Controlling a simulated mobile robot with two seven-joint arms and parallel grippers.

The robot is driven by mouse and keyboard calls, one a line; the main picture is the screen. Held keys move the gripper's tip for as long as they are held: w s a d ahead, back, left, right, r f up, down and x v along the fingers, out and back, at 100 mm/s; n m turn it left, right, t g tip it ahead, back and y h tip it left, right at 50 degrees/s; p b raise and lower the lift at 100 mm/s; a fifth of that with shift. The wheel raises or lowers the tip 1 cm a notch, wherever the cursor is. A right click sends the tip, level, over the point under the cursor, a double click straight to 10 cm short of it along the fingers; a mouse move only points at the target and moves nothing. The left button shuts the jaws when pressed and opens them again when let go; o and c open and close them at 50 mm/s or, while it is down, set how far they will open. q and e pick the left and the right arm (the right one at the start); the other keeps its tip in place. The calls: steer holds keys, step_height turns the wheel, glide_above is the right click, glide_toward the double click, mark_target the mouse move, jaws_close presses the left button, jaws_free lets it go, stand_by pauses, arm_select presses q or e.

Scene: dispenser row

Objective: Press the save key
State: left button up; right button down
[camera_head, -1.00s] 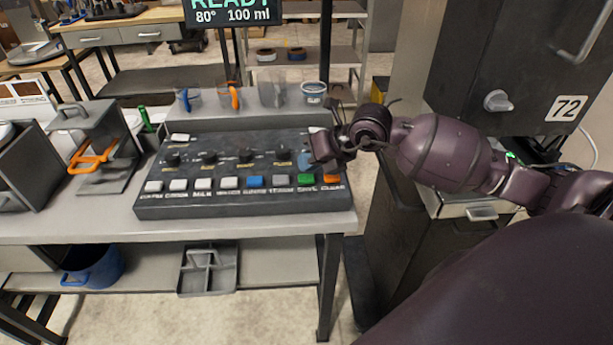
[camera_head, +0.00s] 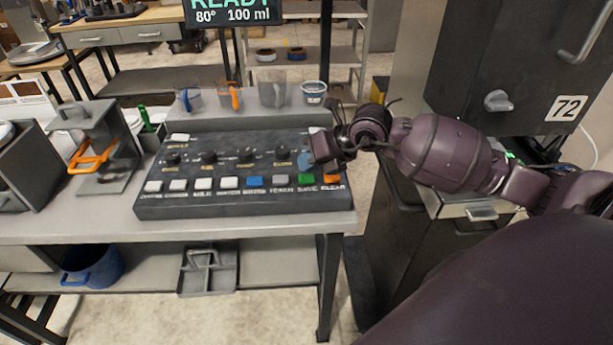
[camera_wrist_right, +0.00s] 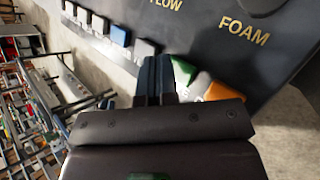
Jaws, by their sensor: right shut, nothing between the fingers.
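The save key is a green key (camera_head: 306,179) near the right end of the front key row on the dark control panel (camera_head: 235,208); the word SAVE is printed below it. My right gripper (camera_head: 316,163) is shut and empty, just behind and above the green key in the head view. In the right wrist view, the closed fingers (camera_wrist_right: 166,72) point at the panel and partly cover the green key (camera_wrist_right: 190,72). I cannot tell whether the fingertips touch the panel. My left gripper is in neither view.
An orange CLEAR key (camera_head: 332,178) is right of the green key; a grey key (camera_head: 281,180) and a blue key (camera_head: 255,181) are left of it. Black knobs (camera_head: 246,155) stand behind the row. A display (camera_head: 235,12) reads READY. A dark cabinet (camera_head: 520,70) is at the right.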

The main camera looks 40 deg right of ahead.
steer(key=shift+f, duration=0.15)
steer(key=shift+f, duration=0.25)
steer(key=shift+f, duration=0.3)
stand_by(0.6)
steer(key=shift+f, duration=0.2)
stand_by(0.4)
